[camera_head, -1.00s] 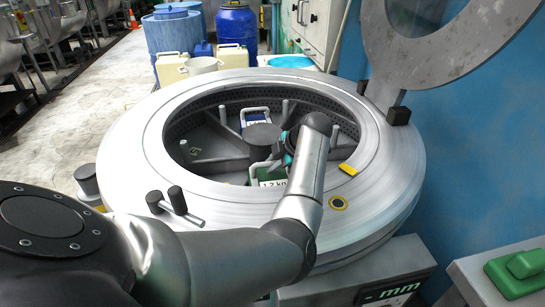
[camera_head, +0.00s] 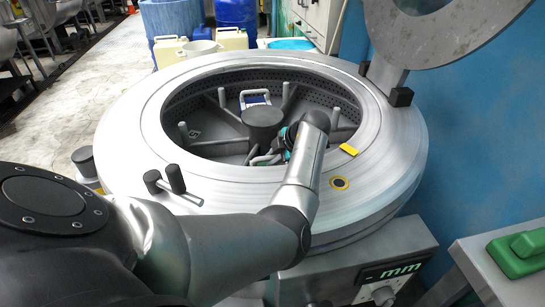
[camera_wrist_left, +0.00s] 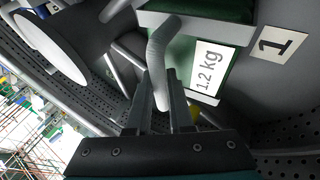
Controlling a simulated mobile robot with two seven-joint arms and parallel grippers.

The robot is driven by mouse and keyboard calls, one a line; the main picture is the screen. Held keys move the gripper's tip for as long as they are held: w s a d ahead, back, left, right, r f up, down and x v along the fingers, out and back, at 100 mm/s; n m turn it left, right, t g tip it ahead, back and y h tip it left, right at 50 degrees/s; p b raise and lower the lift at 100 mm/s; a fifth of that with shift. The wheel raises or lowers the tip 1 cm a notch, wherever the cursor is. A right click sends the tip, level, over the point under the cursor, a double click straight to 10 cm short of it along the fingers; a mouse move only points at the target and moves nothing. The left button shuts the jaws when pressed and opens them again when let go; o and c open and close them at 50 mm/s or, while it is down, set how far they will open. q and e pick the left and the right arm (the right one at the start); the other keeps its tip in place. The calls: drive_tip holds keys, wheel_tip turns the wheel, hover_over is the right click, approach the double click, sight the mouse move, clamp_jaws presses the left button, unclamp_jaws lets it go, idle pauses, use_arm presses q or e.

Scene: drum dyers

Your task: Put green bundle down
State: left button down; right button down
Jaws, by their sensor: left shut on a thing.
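My left gripper (camera_head: 278,152) reaches down into the open drum (camera_head: 125,145), in front of its central hub (camera_head: 263,117). In the left wrist view its fingers (camera_wrist_left: 161,85) are shut on the grey handle (camera_wrist_left: 160,45) of the green bundle (camera_wrist_left: 180,57). The bundle carries a white "1.2 kg" label and lies close to a grey surface marked "1". In the head view the bundle's body is hidden behind the drum's front rim and my arm. I cannot tell whether it touches the drum floor. My right gripper is not in view.
A blue bundle with a pale handle (camera_head: 256,98) lies in the drum behind the hub. Upright pegs and dividers stand around the hub. The drum's round lid (camera_head: 450,35) stands open at the right. A control panel (camera_head: 380,273) is at the front.

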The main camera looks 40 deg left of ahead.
use_arm(q)
drive_tip(key=c, duration=1.2)
unclamp_jaws()
drive_tip(key=o, duration=0.4)
drive_tip(key=shift+r, duration=0.1)
drive_tip(key=shift+d+r, duration=0.1)
drive_tip(key=shift+r, duration=0.05)
drive_tip(key=p+v, duration=0.4)
drive_tip(key=v, duration=0.7)
drive_tip(key=shift+d+r, duration=0.2)
drive_tip(key=shift+r, duration=0.05)
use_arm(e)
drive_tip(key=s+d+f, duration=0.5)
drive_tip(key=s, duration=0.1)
